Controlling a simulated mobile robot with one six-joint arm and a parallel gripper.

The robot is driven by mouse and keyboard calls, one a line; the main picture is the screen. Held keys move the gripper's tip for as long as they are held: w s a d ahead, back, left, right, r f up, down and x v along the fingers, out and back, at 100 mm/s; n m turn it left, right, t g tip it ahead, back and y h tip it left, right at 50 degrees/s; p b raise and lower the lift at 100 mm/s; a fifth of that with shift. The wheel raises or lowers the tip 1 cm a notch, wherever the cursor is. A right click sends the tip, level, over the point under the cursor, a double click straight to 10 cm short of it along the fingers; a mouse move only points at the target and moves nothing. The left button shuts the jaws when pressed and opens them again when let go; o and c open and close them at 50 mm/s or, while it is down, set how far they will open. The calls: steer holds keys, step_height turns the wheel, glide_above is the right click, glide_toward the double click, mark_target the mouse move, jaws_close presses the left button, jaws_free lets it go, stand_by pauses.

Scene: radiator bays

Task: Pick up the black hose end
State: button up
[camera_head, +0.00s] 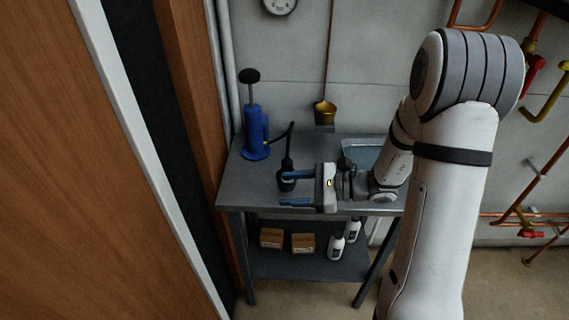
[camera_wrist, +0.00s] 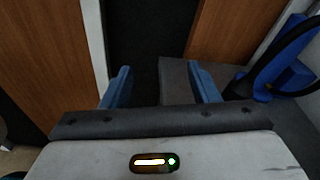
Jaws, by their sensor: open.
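The black hose end (camera_head: 287,164) stands on the grey bench, at the end of a black hose that arches from the blue pump (camera_head: 254,130). My gripper (camera_head: 282,190) is open and empty, its two blue fingers pointing left. In the head view its upper finger crosses in front of the lower part of the hose end. I cannot tell whether they touch. In the wrist view nothing is between the fingers (camera_wrist: 158,70). The blue pump (camera_wrist: 296,72) and the black hose (camera_wrist: 275,62) show at the right there, outside the right finger.
The grey bench (camera_head: 233,187) has a grey tray (camera_head: 358,151) at the back right. Cardboard boxes (camera_head: 302,243) and white bottles (camera_head: 337,246) stand on its lower shelf. A wooden panel (camera_head: 90,180) is at the left. Copper pipes (camera_head: 540,180) run along the right wall.

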mark_target(287, 171)
steer(key=w+d+f+m+t, duration=0.1)
steer(key=w+m+t, duration=0.1)
steer(key=w+d+f+m+t, duration=0.1)
steer(key=w+f+m+t, duration=0.1)
steer(key=w, duration=0.1)
steer(key=w+d+f+m+t, duration=0.1)
steer(key=w+m+t, duration=0.1)
steer(key=m, duration=0.1)
steer(key=shift+w+d+f+t, duration=0.15)
steer(key=shift+w+f+t, duration=0.05)
steer(key=shift+f+t, duration=0.2)
steer(key=shift+w+p, duration=0.25)
steer(key=shift+p, duration=0.1)
steer(key=p+x, duration=0.1)
steer(key=x, duration=0.2)
steer(key=p+x, duration=0.1)
steer(key=x, duration=0.3)
steer(key=shift+w+r, duration=0.25)
steer(key=c, duration=1)
steer(key=shift+c, duration=0.6)
steer(key=shift+r, duration=0.1)
